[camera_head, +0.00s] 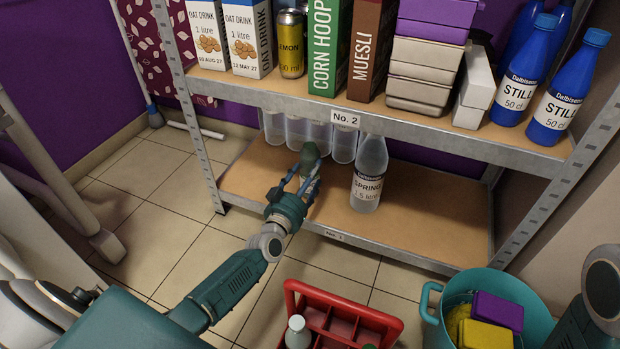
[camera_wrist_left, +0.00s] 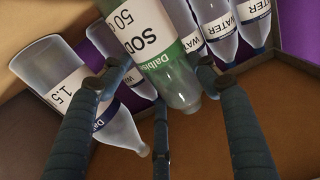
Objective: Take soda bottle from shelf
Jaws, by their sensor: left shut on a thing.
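The soda bottle, green with a white label, is between the fingers of my left gripper (camera_wrist_left: 160,82) in the left wrist view (camera_wrist_left: 183,82). In the head view my left gripper (camera_head: 304,180) reaches over the front of the lower shelf (camera_head: 418,215), and the dark green bottle (camera_head: 310,153) shows at its fingertips. The gripper is shut on it. I cannot tell whether the bottle still touches the shelf. A large clear spring water bottle (camera_head: 369,170) stands upright to its right. Clear water bottles (camera_head: 344,143) stand behind it. My right gripper is out of view.
The upper shelf (camera_head: 400,112) holds cartons, a can, boxes and blue bottles (camera_head: 570,90) above my left gripper. A red crate (camera_head: 345,313) with bottles and a teal bucket (camera_head: 532,310) with sponges stand in front. The lower shelf's right side is clear.

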